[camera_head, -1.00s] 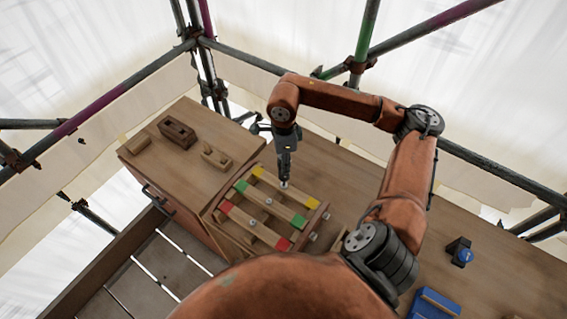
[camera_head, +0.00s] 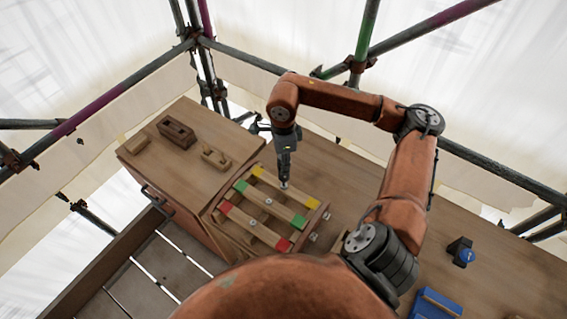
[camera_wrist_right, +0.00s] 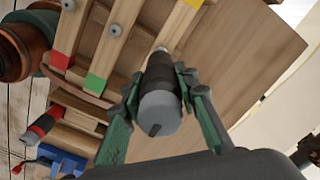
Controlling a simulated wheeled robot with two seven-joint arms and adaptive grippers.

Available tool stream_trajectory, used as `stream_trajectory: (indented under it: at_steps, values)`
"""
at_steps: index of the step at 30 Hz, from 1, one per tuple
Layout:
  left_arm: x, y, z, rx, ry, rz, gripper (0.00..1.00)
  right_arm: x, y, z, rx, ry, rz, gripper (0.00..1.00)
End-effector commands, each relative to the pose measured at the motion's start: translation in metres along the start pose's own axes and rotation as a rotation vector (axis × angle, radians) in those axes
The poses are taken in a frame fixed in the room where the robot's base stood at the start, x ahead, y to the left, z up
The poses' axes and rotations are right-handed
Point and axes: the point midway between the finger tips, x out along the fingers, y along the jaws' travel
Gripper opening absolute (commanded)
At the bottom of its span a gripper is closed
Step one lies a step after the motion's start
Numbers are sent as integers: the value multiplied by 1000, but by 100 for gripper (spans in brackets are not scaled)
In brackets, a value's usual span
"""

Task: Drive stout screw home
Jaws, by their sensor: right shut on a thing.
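A wooden frame (camera_head: 214,216) bears three slats with yellow, green and red ends. A grey screw head (camera_head: 268,201) shows in the green-ended slat and another (camera_head: 252,222) in the red-ended one. My right gripper (camera_head: 284,168) is above the yellow-ended slat (camera_head: 299,195). In the right wrist view my right gripper (camera_wrist_right: 160,85) is shut on a dark, stout driver (camera_wrist_right: 160,110) with a grey butt. The driver's far end is at a screw (camera_wrist_right: 161,49) on that slat; whether they touch is hard to tell. My left gripper is not in view.
Wooden blocks (camera_head: 177,132) stand on the cabinet top at the left. A dark item with a blue knob (camera_head: 461,252) and a blue holder (camera_head: 435,304) are at the right. Scaffold tubes border the far side. The bench right of the frame is mostly clear.

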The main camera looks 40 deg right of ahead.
Motion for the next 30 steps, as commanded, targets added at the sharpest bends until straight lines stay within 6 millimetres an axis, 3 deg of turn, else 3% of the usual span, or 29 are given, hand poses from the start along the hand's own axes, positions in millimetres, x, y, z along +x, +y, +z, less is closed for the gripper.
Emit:
stream_trajectory:
  at_steps: [30]
  values:
    - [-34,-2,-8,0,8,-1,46,-70,0,0,0,-1,-2,0]
